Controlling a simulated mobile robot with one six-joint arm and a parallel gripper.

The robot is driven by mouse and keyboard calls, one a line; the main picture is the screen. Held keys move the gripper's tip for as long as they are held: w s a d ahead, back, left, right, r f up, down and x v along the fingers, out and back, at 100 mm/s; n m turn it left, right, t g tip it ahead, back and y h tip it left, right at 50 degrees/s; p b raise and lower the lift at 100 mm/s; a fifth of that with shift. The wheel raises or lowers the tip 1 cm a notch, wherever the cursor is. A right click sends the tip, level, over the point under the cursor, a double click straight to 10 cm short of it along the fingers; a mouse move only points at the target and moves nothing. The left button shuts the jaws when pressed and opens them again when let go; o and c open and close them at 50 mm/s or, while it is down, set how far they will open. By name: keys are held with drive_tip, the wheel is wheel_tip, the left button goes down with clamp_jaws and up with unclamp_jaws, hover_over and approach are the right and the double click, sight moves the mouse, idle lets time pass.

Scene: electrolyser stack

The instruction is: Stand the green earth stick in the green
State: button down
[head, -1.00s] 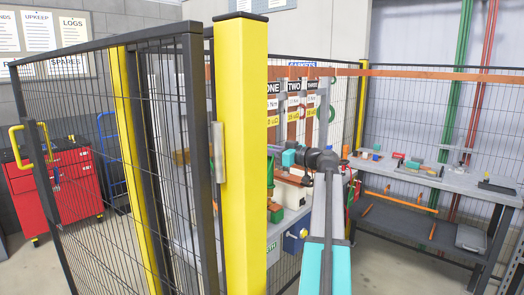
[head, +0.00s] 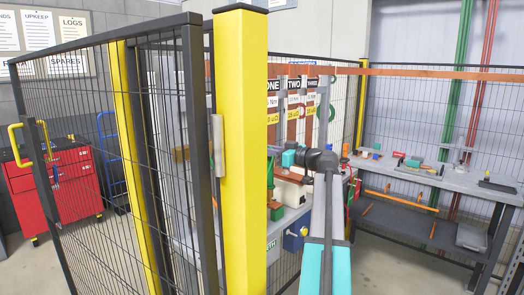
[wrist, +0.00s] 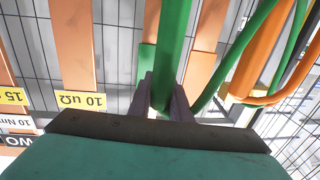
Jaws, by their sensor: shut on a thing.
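The green earth stick (wrist: 172,45) is upright between the two fingers of my gripper (wrist: 163,92) in the wrist view. Its top runs out of the frame. In the head view the stick (head: 270,172) shows as a narrow green strip just right of the yellow post, beside my teal gripper (head: 285,158). A green block (head: 276,211) sits below it on the grey bench; the post hides part of this area. I cannot tell whether the stick's lower end touches anything.
The yellow post (head: 241,130) and mesh gate (head: 120,150) stand close at the left. A second bench (head: 430,178) with small parts stands at the right.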

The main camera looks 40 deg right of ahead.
drive_tip(key=shift+f+b, duration=1.05)
idle(0.4)
drive_tip(key=c, duration=1.6)
unclamp_jaws()
drive_tip(key=shift+o, duration=0.2)
drive_tip(key=shift+s, duration=0.1)
drive_tip(key=b+v, duration=0.2)
drive_tip(key=v, duration=1.1)
drive_tip(key=shift+s, duration=0.3)
drive_tip(key=shift+s+d, duration=0.1)
drive_tip(key=shift+d, duration=0.05)
